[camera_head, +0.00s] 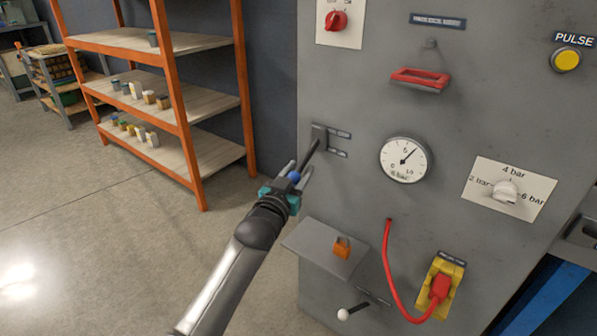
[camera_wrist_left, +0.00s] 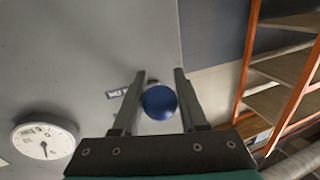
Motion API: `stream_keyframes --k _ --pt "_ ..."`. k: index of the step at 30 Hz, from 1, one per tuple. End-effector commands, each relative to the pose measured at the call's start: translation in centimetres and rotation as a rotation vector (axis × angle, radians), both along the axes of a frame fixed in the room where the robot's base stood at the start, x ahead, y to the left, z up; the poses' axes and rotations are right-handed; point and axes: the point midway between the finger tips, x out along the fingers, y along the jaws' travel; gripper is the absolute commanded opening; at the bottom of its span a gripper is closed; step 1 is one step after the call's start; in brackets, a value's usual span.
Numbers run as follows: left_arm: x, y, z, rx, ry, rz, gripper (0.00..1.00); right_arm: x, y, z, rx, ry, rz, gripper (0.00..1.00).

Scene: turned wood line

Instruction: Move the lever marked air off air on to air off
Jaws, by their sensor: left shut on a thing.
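The lever (camera_head: 311,153) has a dark shaft that comes out of a small grey mount on the left edge of the grey panel. It slants down and left to a blue ball knob (camera_head: 294,177). Two small label plates (camera_head: 339,134) sit right of the mount, too small to read surely. My left gripper (camera_head: 299,171) is shut on the knob, with a finger on each side. In the left wrist view the blue knob (camera_wrist_left: 160,102) sits between the two fingers and hides most of the shaft. My right gripper is in neither view.
A pressure gauge (camera_head: 404,160) is right of the lever. A grey ledge with an orange block (camera_head: 342,247) juts out below. A red cable (camera_head: 390,280), a red handle (camera_head: 420,79) and a white dial (camera_head: 505,191) are farther right. Orange-framed shelves (camera_head: 178,115) stand at left.

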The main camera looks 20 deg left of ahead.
Motion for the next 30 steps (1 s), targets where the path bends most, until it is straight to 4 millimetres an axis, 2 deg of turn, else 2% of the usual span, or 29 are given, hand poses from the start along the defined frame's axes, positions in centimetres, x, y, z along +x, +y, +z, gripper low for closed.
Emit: stream_keyframes --k 1,5,30 --pt "-0.01 -0.02 -0.02 0.0 0.0 0.0 0.15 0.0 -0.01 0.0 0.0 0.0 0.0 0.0" --pt "-0.02 -0.02 -0.03 0.0 0.0 0.0 0.0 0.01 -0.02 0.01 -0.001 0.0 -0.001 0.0" --pt "-0.02 -0.03 -0.07 0.0 0.001 -0.001 0.0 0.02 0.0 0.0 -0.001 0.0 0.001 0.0"
